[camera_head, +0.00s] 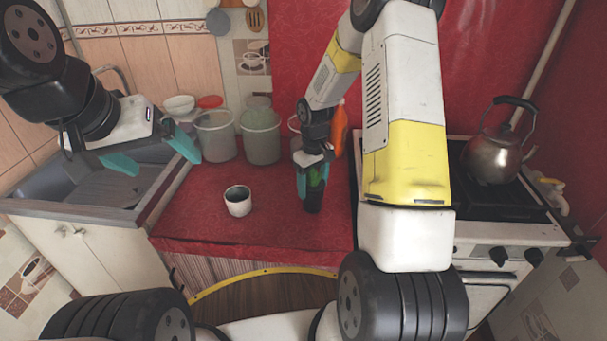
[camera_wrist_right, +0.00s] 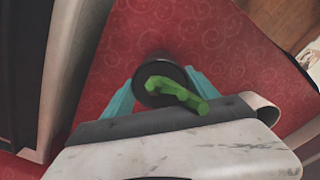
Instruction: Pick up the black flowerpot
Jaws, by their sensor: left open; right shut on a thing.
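The black flowerpot (camera_head: 312,203) holds a green plant, which looks like a cactus (camera_head: 317,174). It is at the middle right of the red counter. My right gripper (camera_head: 312,186) is shut on the pot, and the pot is upright. In the right wrist view, the teal fingers of the right gripper (camera_wrist_right: 160,95) sit on both sides of the dark pot (camera_wrist_right: 151,70), with the green plant (camera_wrist_right: 176,92) in front. I cannot tell whether the pot's base touches the counter. My left gripper (camera_head: 155,158) is open and empty over the sink area.
A white cup (camera_head: 238,201) with dark contents stands on the red counter (camera_head: 200,225), left of the pot. Translucent buckets (camera_head: 216,136) (camera_head: 261,137) stand behind. A stove (camera_head: 500,225) with a kettle (camera_head: 492,157) is at right; the sink (camera_head: 70,188) is at left.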

